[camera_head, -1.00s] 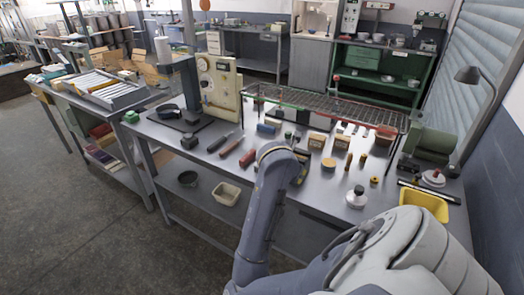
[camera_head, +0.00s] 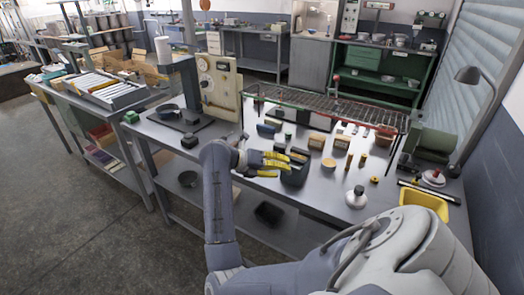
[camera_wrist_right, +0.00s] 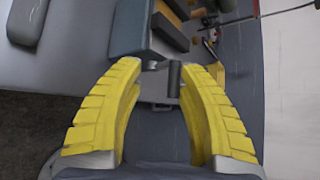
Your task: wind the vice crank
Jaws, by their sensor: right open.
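The vice (camera_head: 294,176) is a dark block at the front edge of the workbench, partly covered by my right gripper in the head view. In the right wrist view its blue-grey body (camera_wrist_right: 136,42) is at the top centre. A short dark crank handle (camera_wrist_right: 174,78) sticks out from it toward me. My right gripper (camera_head: 283,163) has yellow ridged fingers and comes at the vice from the left. My left gripper is out of view.
A wire rack (camera_head: 330,108) runs along the back. A panel with dials (camera_head: 220,85) stands at the back left. A dark bin (camera_head: 268,213) sits on the lower shelf.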

